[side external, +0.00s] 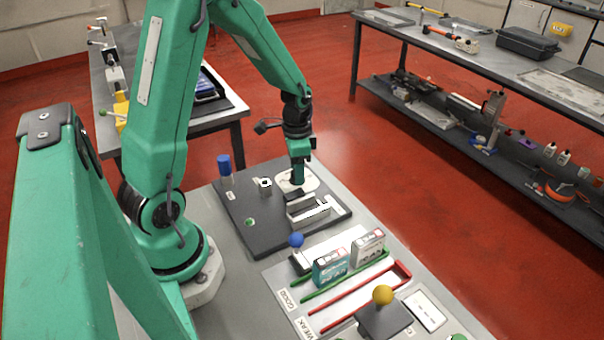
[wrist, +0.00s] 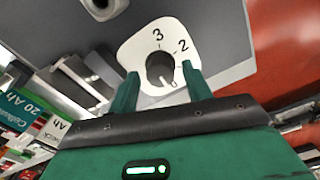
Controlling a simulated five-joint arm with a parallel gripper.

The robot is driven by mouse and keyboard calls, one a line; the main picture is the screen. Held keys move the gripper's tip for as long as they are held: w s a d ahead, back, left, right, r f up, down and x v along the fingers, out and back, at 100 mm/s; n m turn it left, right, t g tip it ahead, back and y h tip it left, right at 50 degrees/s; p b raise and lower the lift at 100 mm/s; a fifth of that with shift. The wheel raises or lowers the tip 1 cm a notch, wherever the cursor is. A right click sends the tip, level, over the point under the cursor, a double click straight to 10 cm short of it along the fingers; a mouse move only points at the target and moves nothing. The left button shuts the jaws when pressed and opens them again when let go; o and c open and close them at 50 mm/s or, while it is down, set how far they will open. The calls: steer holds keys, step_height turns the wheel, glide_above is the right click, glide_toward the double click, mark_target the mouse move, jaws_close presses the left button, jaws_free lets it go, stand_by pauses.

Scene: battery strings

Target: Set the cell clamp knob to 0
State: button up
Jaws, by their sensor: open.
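The cell clamp knob (wrist: 160,66) is a dark round knob on a white dial plate (wrist: 148,40) in the wrist view. The numbers 3 and 2 show on the plate above the knob; its lower part and any 0 mark are hidden by my gripper. A small pale mark shows at the knob's lower right edge. My gripper (wrist: 162,84) is open, with one green finger on each side of the knob; I cannot tell whether they touch it. In the side external view my gripper (side external: 298,180) points down over the white dial plate (side external: 313,181), hiding the knob.
A grey metal clamp holder (side external: 308,211) stands close beside the dial on the dark base plate (side external: 265,245). A blue-topped post (side external: 224,168) and a short metal post (side external: 265,186) stand nearby. Two battery cells (side external: 330,267) (side external: 368,248) and a yellow ball knob (side external: 382,295) are nearer the camera.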

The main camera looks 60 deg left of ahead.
steer(key=shift+r, duration=1.6)
steer(key=shift+d+r, duration=0.25)
steer(key=shift+r, duration=0.2)
steer(key=s+d+r+n+t, duration=0.2)
steer(key=s+d+r, duration=0.3)
steer(key=r, duration=0.3)
steer(key=s+d+r+n+t, duration=0.2)
steer(key=s+d+r, duration=0.4)
steer(key=r, duration=0.3)
steer(key=shift+s+d+t, duration=0.25)
steer(key=shift+s+t, duration=0.05)
steer(key=shift+t, duration=0.5)
